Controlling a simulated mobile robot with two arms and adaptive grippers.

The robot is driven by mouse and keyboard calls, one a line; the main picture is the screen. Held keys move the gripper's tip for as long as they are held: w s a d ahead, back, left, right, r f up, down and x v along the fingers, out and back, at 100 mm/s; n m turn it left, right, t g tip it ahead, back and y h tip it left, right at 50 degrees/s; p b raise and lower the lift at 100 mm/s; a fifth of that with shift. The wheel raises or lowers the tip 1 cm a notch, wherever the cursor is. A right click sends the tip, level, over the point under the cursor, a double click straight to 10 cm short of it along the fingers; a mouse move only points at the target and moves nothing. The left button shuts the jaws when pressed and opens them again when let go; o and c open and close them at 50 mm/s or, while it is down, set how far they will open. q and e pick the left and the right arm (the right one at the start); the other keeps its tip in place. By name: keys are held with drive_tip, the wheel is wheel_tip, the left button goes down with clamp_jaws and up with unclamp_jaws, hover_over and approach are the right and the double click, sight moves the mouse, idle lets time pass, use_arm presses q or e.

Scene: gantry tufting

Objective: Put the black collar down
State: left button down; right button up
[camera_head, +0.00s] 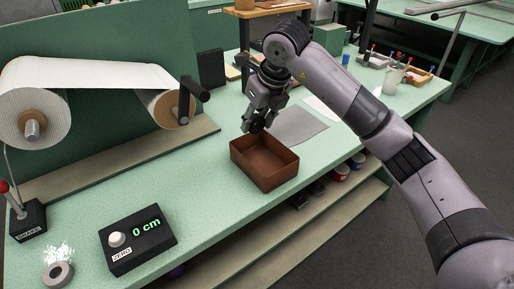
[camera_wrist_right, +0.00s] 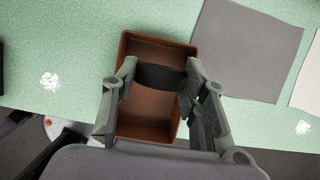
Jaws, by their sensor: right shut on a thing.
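My right gripper (camera_head: 257,124) points down just above the far edge of an open brown box (camera_head: 265,179) on the green table. In the right wrist view the gripper (camera_wrist_right: 159,90) is shut on the black collar (camera_wrist_right: 160,77), a dark curved band spanning between its two fingers. The brown box (camera_wrist_right: 150,47) lies beneath the collar in that view. I cannot tell how high the collar is above the box. In the head view the collar does not stand out from the dark fingers. My left gripper is not in view.
A grey sheet (camera_head: 299,126) lies flat behind the box. A black counter (camera_head: 138,240) reading 0 cm, a tape roll (camera_head: 58,275) and a red-knobbed lever box (camera_head: 27,220) stand at the front left. A large paper roll (camera_head: 33,118) is at the left. The table between counter and box is clear.

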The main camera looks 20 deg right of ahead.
wheel_tip(320, 180, down, 9)
drive_tip(key=shift+r, duration=0.1)
idle(0.3)
drive_tip(key=o, duration=0.9)
drive_tip(key=shift+r+p, duration=0.1)
drive_tip(key=shift+p, duration=0.2)
drive_tip(key=b+v, duration=0.1)
drive_tip(key=v, duration=1.1)
